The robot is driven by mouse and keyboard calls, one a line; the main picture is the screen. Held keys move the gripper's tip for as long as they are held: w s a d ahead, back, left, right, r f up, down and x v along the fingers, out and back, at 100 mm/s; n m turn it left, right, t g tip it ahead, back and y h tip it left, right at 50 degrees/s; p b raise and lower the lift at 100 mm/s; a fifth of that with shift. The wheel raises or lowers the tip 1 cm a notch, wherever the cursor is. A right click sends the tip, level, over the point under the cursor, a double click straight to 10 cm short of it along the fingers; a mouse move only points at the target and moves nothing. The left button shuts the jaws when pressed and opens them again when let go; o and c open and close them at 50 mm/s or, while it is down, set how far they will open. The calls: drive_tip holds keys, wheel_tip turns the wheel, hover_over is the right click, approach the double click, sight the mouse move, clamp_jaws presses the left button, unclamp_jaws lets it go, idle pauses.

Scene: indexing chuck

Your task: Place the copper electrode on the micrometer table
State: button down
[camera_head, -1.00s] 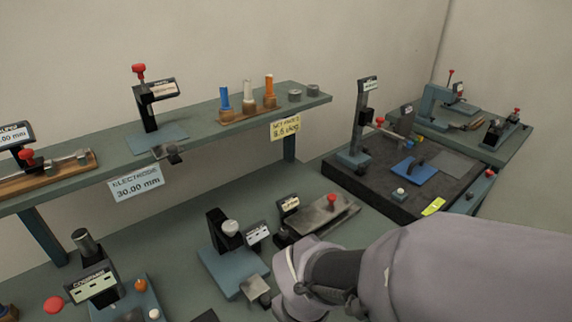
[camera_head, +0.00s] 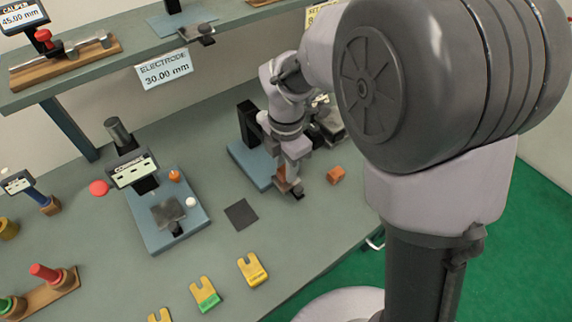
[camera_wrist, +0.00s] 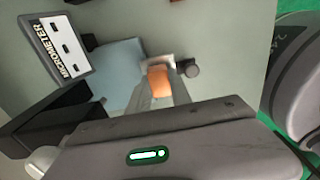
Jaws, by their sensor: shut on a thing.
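The copper electrode (camera_wrist: 158,84) is an orange-brown block between my gripper's fingers (camera_wrist: 168,90) in the wrist view. In the head view my gripper (camera_head: 289,184) is shut on it, pointing down beside the micrometer's blue base (camera_head: 250,163). The small silver micrometer table (camera_wrist: 160,62) shows just behind the block in the wrist view. The electrode is over or at this table; I cannot tell whether they touch. The micrometer's white display (camera_wrist: 54,46) is at the left of the wrist view. My arm hides part of the micrometer in the head view.
The comparator (camera_head: 153,195) stands to the left, with a dark square pad (camera_head: 241,214) between. Yellow and green forked tags lie at the front. A raised shelf (camera_head: 105,83) runs along the back.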

drive_tip(key=shift+f, duration=0.65)
drive_tip(key=shift+r, duration=0.2)
drive_tip(key=shift+f, duration=0.15)
drive_tip(key=c, duration=1.5)
unclamp_jaws()
drive_tip(key=shift+o, duration=0.2)
